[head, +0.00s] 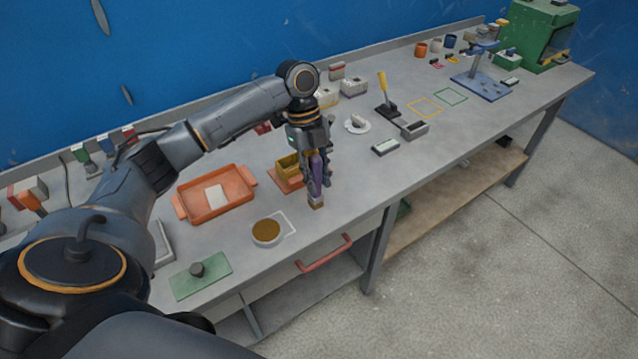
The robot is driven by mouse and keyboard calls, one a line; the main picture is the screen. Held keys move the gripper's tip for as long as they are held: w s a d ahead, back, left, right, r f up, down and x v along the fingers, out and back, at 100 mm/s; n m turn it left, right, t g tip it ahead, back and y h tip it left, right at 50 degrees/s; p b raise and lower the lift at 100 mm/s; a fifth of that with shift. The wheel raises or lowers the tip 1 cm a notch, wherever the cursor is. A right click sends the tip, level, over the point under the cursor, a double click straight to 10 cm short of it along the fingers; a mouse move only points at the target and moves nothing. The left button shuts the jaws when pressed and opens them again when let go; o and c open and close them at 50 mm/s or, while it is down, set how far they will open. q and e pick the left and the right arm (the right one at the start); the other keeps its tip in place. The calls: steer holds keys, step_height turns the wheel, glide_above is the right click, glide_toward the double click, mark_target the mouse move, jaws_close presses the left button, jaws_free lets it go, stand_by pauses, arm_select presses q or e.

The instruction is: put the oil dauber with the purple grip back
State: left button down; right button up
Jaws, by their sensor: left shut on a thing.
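The oil dauber with the purple grip (316,172) is held in my left gripper (318,184), which is shut on it. The dauber points down, with its tan tip (317,204) lowest, near the table's front edge. I cannot tell whether the tip touches the table. To its left is a round dish of brown oil (266,231), beside a white outline (288,222) on the table. Just behind the gripper is a yellow container on an orange base (288,170), partly hidden by the gripper. My right gripper is not in view.
An orange tray (216,195) with a pale block lies left of the gripper. A green plate with a dark knob (200,276) is at the front left. A yellow-handled tool (384,92) stands farther right. Bare tabletop (350,188) lies right of the dauber.

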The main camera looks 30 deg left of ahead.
mark_target(319, 188)
arm_select(q)
steer(key=shift+w+a+f, duration=0.15)
steer(key=shift+w+f, duration=0.3)
steer(key=shift+f, duration=0.05)
steer(key=shift+w+a+f, duration=0.25)
steer(key=shift+w+f, duration=0.1)
steer(key=shift+f, duration=0.2)
step_height(319, 188, down, 3)
steer(key=shift+r+p, duration=0.1)
steer(key=shift+p, duration=0.85)
steer(key=shift+f, duration=0.25)
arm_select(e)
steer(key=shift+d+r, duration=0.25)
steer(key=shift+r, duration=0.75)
arm_select(q)
steer(key=shift+f, duration=0.2)
steer(key=c, duration=1.1)
jaws_free()
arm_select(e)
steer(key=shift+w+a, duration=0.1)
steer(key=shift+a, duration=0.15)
arm_select(q)
steer(key=shift+r, duration=0.15)
